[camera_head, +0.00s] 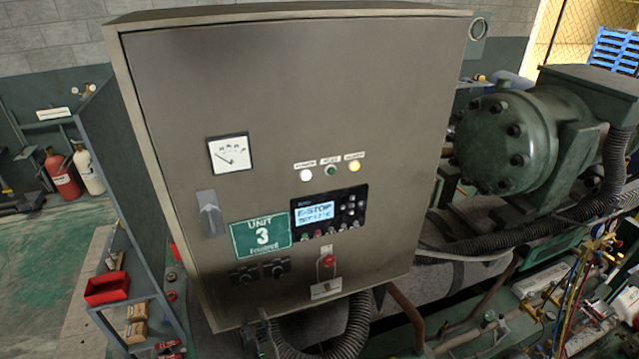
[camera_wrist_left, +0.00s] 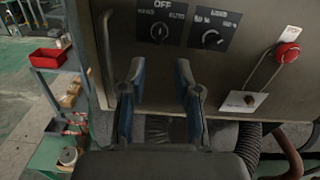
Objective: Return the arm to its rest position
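My left gripper (camera_head: 258,333) shows small and dark at the bottom edge of the head view, just below the control cabinet (camera_head: 290,90). In the left wrist view my left gripper (camera_wrist_left: 160,100) has its two blue-edged fingers apart with nothing between them. The fingers point at the cabinet's lower front, below two rotary knobs (camera_wrist_left: 159,31). I cannot tell whether they touch it. My right gripper is in neither view.
The cabinet display (camera_head: 314,213) reads E-STOP. A red button (camera_head: 328,261) with a tag sits low on the door. A red bin (camera_head: 107,288) stands on a shelf at left. A green compressor (camera_head: 510,140) and hoses (camera_head: 572,300) fill the right.

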